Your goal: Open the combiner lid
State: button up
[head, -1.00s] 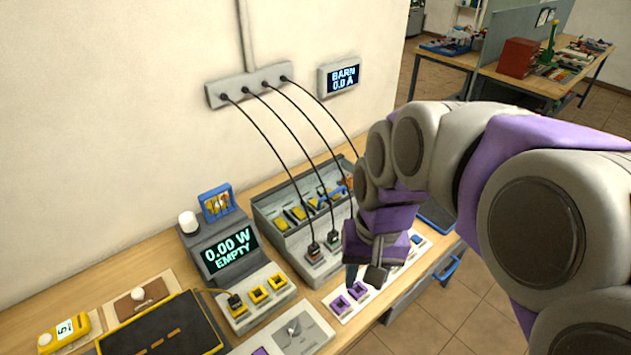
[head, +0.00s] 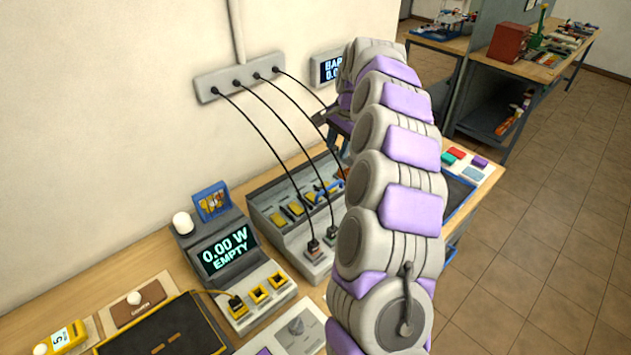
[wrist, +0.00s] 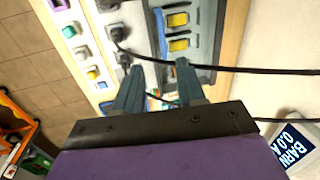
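The combiner appears to be the grey box (head: 262,212) on the bench, with yellow blocks (head: 296,208) in its recess and cables plugged in at its front. I cannot clearly tell its lid from its body. The box also shows in the wrist view (wrist: 207,42), beyond my fingers. A small blue part (head: 328,188) lies at its right side, partly behind the cables. My gripper (wrist: 162,66) is open and empty, its two fingers apart, pointing toward the box from above. In the head view my arm hides most of the gripper and the box's right end.
Black cables (head: 288,124) hang from a wall strip (head: 240,77) to the box, and cross close to my fingers in the wrist view. A meter reading "0.00 W EMPTY" (head: 225,257) stands left of the box. A "BARN" display (wrist: 292,146) is on the wall. Floor is clear at right.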

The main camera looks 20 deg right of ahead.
jog(key=w+d, duration=0.1)
jog(key=b, duration=0.2)
send_near(329, 187)
jog(key=shift+m, duration=0.3)
jog(key=f, duration=0.2)
jog(key=w+f, duration=0.1)
jog(key=f, duration=0.5)
jog(key=shift+w+a, duration=0.25)
jog(key=shift+a, duration=0.05)
jog(key=shift+c, duration=0.5)
grip_shut()
